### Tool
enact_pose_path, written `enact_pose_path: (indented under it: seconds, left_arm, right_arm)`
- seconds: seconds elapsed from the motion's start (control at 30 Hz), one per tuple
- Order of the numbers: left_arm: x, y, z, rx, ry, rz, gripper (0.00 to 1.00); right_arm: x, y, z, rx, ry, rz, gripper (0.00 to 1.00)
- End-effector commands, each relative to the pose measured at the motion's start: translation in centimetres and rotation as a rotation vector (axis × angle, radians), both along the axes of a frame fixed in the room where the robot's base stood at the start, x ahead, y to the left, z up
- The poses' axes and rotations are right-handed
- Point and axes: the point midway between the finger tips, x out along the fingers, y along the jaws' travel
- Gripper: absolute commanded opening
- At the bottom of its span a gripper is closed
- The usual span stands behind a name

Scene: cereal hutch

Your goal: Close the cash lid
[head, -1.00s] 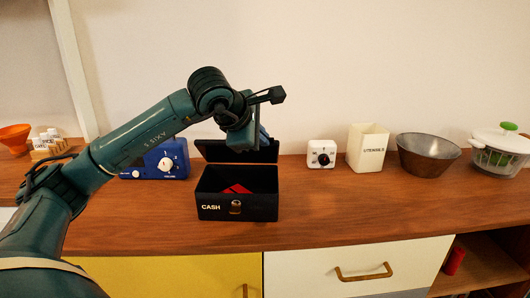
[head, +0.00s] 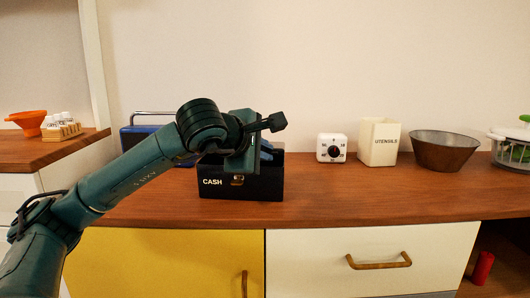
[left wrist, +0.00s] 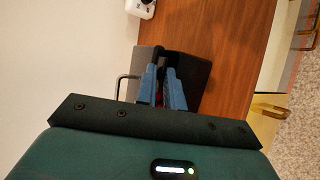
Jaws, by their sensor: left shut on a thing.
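In the left wrist view the blue fingers (left wrist: 163,85) point down at the box, close together and shut on the dark lid (left wrist: 147,62). A bit of red shows between the fingers. The lid is raised, but its exact angle is hidden by my arm. My right gripper is not in view.
A blue radio (head: 140,136) stands behind my left arm. To the right are a white timer (head: 331,155), a cream utensils holder (head: 380,150), a metal bowl (head: 444,150) and a salad spinner (head: 510,150). The counter right of the box is clear in front.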

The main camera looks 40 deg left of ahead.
Motion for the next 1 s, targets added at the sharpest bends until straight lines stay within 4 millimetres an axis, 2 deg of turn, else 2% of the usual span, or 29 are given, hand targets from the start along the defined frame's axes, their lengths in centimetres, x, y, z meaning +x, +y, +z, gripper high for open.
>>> enact_pose_path:
  seconds: [0.03,0.2,0.7,0.73,0.9,1.0]
  left_arm:
    - [-0.05,-0.09,-1.08,-0.005,0.011,0.000,0.00]
    - [-0.17,-0.16,-1.68,-0.005,0.013,0.001,0.00]
    - [-0.19,-0.16,-1.86,-0.005,0.015,0.002,0.00]
    - [-0.19,-0.16,-1.86,-0.005,0.015,0.002,0.12]
    - [-0.19,-0.13,-1.72,-0.004,0.011,0.002,0.26]
    - [-0.20,-0.13,-1.65,-0.004,0.009,0.001,0.26]
  right_arm:
    - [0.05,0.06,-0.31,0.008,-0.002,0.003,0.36]
    - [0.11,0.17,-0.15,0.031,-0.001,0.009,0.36]
    - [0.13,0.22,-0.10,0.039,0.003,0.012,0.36]
    - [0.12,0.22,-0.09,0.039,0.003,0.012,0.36]
    - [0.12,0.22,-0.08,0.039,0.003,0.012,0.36]
    - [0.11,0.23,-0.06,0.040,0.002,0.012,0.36]
